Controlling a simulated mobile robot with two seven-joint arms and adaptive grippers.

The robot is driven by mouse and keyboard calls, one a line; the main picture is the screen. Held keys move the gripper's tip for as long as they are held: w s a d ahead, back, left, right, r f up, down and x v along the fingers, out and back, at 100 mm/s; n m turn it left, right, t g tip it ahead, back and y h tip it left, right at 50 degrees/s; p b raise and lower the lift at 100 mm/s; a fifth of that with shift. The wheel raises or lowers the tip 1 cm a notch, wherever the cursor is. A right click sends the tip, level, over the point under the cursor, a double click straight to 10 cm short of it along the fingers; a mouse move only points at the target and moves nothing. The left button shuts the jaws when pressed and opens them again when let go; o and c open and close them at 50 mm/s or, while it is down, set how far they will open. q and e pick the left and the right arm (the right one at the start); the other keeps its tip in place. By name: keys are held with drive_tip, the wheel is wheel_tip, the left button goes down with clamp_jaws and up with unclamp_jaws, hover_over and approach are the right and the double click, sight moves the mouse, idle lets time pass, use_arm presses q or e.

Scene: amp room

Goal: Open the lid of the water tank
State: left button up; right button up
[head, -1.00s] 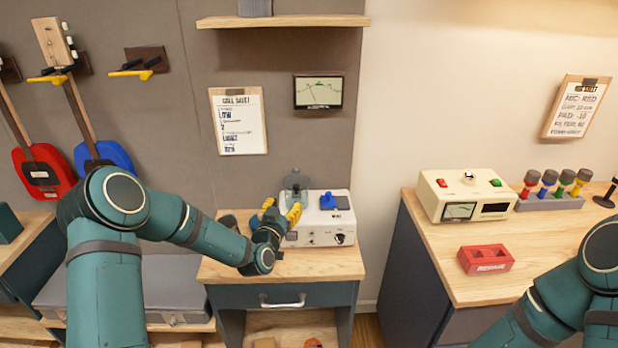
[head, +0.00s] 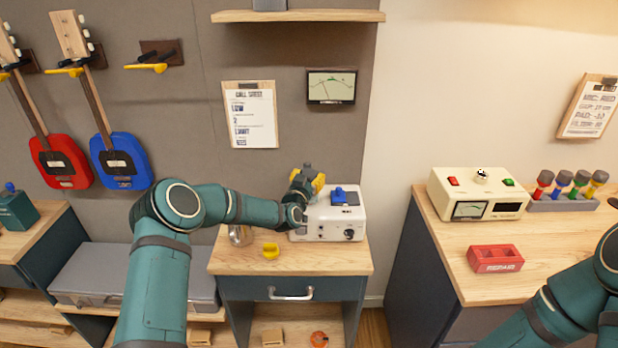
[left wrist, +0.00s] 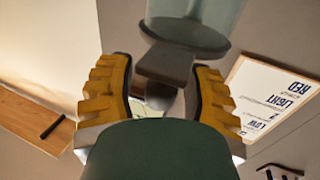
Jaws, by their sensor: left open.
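The white machine (head: 322,226) stands on the small wooden-topped cabinet, with a blue part (head: 340,196) on top. Its clear water tank is mostly hidden behind my left gripper (head: 308,184) in the head view. In the left wrist view, upside down, the translucent tank (left wrist: 200,12) ends in a dark round lid (left wrist: 187,36). A grey tab (left wrist: 165,64) at the lid lies between the yellow fingers of my left gripper (left wrist: 163,75). The fingers are open, with a gap at each side of the tab. My right gripper is out of view; only its arm shows at lower right.
A yellow cup (head: 270,251) and a metal jug (head: 240,235) stand left of the machine on the cabinet top (head: 235,264). A shelf (head: 298,16) is above. The right bench holds a cream meter box (head: 470,199) and a red block (head: 495,258).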

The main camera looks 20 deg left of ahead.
use_arm(q)
drive_tip(key=shift+o, duration=0.3)
clamp_jaws()
drive_tip(key=shift+d, duration=0.2)
